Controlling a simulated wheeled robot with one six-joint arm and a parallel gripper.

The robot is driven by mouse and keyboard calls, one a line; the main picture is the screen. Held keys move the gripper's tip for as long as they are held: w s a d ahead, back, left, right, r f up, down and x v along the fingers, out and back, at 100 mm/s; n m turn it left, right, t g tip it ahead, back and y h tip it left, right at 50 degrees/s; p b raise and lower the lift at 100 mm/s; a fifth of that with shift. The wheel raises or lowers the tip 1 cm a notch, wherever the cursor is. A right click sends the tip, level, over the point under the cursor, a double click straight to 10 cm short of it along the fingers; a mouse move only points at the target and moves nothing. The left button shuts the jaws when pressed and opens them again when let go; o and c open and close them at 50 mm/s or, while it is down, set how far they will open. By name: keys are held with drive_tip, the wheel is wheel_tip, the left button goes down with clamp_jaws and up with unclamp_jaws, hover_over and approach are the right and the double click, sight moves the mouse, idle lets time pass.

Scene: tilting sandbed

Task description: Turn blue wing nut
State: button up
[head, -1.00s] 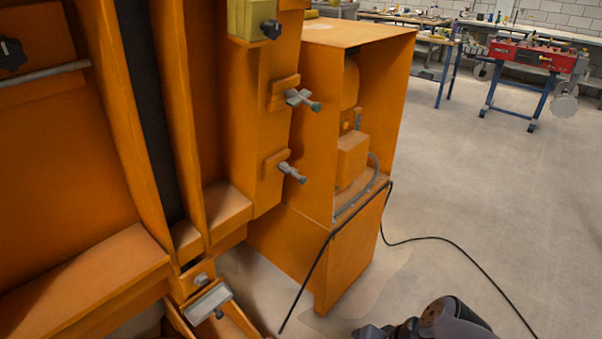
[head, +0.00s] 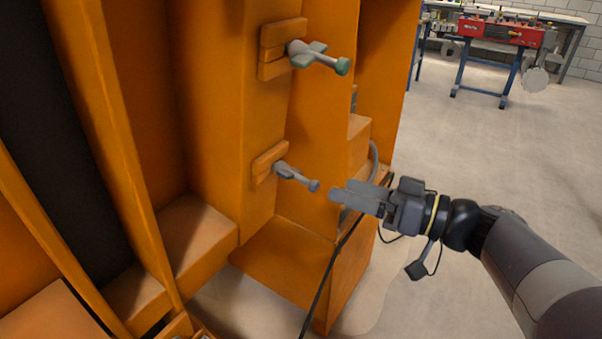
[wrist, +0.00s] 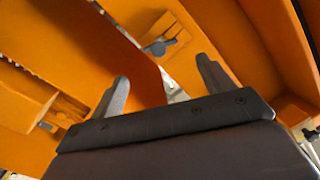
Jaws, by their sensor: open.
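The blue wing nut (head: 296,177) is grey with a blue-tipped bolt sticking out to the right from the lower orange bracket (head: 270,162). A similar green-tipped wing nut (head: 318,56) sits on the upper bracket (head: 282,48). My gripper (head: 337,194) is open and empty, a short way right of the blue tip and apparently not touching it. In the wrist view, a grey-blue wing nut (wrist: 159,46) shows beyond and between the two spread fingertips (wrist: 162,70). Which of the two it is cannot be told for sure there.
The orange machine frame (head: 215,110) fills the left and middle. An orange cabinet (head: 325,110) stands just behind the gripper, with a black cable (head: 322,275) running down it. Open floor (head: 480,150) lies to the right, with a red-topped bench (head: 500,32) far back.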

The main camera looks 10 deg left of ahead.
sight(299, 175)
drive_tip(key=x, duration=1)
drive_tip(key=shift+s+f, duration=0.1)
drive_tip(key=shift+c, duration=0.3)
drive_tip(key=c, duration=0.9)
